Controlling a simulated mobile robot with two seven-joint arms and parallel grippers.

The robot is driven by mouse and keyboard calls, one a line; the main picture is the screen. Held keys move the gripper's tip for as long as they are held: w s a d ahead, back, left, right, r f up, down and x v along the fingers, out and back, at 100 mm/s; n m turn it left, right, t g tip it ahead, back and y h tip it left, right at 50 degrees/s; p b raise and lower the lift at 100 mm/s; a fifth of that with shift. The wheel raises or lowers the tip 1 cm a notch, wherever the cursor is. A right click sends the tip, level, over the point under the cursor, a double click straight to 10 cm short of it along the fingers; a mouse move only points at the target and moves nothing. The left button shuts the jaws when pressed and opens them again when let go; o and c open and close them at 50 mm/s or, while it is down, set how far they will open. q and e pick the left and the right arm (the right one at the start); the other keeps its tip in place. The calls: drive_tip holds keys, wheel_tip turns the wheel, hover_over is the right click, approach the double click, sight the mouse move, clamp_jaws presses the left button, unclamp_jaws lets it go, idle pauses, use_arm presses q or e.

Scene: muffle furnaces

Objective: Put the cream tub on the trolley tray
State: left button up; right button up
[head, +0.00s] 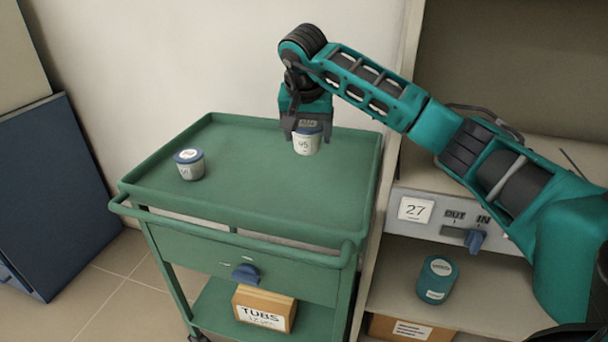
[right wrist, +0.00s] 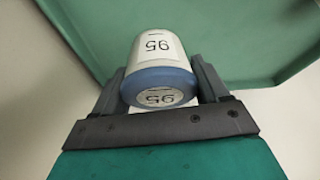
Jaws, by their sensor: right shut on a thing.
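My right gripper (head: 307,132) is shut on a cream tub (head: 307,145) with a blue lid. It holds the tub over the back right part of the green trolley tray (head: 250,205). In the right wrist view the tub (right wrist: 158,50) sits between the two fingers (right wrist: 160,88), and its label reads 95. I cannot tell for sure whether its base touches the tray. My left gripper is not in view.
The tray has a raised rim and a front rail (head: 230,236). Its middle is clear. A drawer with a blue handle (head: 246,273) and a box marked TUBS (head: 264,308) are below. At right, a shelf holds a teal canister (head: 437,279) under a panel numbered 27 (head: 416,209).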

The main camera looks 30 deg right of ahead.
wheel_tip(320, 180, down, 5)
drive_tip(key=shift+f+b, duration=0.2)
drive_tip(key=shift+b, duration=0.15)
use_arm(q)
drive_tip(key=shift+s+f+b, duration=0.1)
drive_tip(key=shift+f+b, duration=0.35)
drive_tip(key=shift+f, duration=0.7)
use_arm(e)
drive_tip(key=shift+f, duration=2.1)
drive_tip(key=shift+f, duration=0.1)
drive_tip(key=o, duration=1.1)
drive_tip(key=shift+o, duration=0.2)
